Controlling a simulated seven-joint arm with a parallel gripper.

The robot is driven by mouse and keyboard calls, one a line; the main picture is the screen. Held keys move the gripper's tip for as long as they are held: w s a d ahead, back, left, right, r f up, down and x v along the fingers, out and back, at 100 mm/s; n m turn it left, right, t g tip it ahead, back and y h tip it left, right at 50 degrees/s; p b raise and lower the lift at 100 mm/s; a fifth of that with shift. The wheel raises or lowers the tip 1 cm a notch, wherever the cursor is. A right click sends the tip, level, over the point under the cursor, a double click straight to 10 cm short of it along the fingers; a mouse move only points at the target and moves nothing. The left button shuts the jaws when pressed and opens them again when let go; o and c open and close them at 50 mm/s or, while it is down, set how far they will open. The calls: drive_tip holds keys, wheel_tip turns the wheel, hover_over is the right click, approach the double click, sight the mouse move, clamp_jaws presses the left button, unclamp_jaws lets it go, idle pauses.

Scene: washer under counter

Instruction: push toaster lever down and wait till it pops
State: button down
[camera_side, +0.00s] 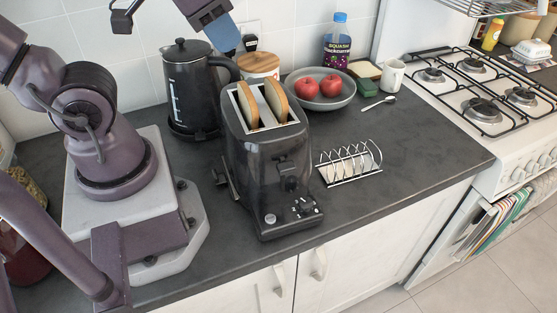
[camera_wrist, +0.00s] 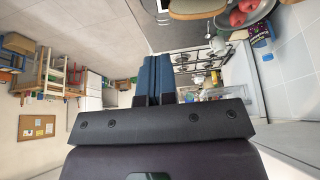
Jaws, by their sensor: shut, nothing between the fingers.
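The dark grey toaster (camera_side: 262,165) stands on the counter in the side view. Two slices of bread, the left one (camera_side: 247,106) and the right one (camera_side: 275,100), stick up out of its slots. My gripper (camera_side: 224,38) is high at the top of the side view, above and behind the toaster, clear of the lever. Its blue fingers are together and empty, as the wrist view (camera_wrist: 157,80) shows.
A dark kettle (camera_side: 190,85) stands behind the toaster, and a plate of apples (camera_side: 341,98) lies behind right. A wire toast rack (camera_side: 350,164) is to the right. The gas stove (camera_side: 480,95) is farther right. Bare counter (camera_side: 420,155) lies between rack and stove.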

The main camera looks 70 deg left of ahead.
drive_tip(key=w+d+f+m+g, duration=0.3)
drive_tip(key=d+f+m, duration=0.1)
drive_tip(key=f+m, duration=0.15)
drive_tip(key=m+g+y, duration=0.1)
drive_tip(key=m+g, duration=0.1)
drive_tip(key=m, duration=1)
approach(287, 168)
drive_tip(key=shift+w+d+m, duration=0.1)
drive_tip(key=shift+w+m, duration=0.05)
drive_tip(key=shift+m, duration=0.3)
drive_tip(key=shift+f, duration=0.1)
drive_tip(key=shift+a+f, duration=0.2)
drive_tip(key=shift+f, duration=1.5)
drive_tip(key=shift+a+f, duration=0.2)
drive_tip(key=shift+f, duration=1.55)
